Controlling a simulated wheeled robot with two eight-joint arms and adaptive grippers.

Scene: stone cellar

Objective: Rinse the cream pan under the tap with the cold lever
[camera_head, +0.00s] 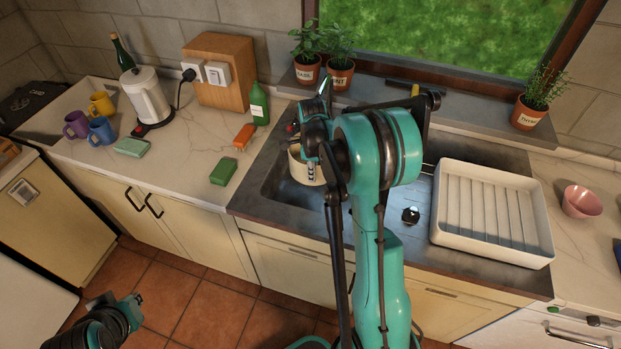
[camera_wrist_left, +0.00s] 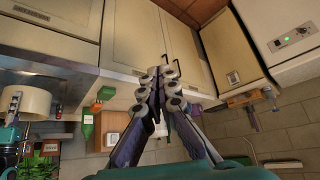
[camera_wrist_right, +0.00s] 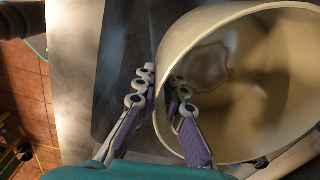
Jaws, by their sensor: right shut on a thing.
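The cream pan (camera_head: 305,168) is at the left part of the sink (camera_head: 277,188), partly hidden by my right arm. In the right wrist view the pan (camera_wrist_right: 176,45) is large and tilted towards the camera, with a pale reddish patch inside. My right gripper (camera_wrist_right: 160,88) is shut on its rim, one finger on each side of the wall. The pan also shows in the left wrist view (camera_wrist_left: 38,101). My left gripper (camera_wrist_left: 157,76) is shut and empty, low over the floor in front of the cupboards. I cannot make out the tap or cold lever clearly behind my right arm.
A white ribbed tray (camera_head: 447,226) stands right of the basin, with a pink bowl (camera_head: 582,202) beyond. Left of the sink are a green block (camera_head: 223,172), an orange object (camera_head: 244,136), a green bottle (camera_head: 260,103), mugs and a kettle (camera_head: 147,97). Potted herbs line the sill.

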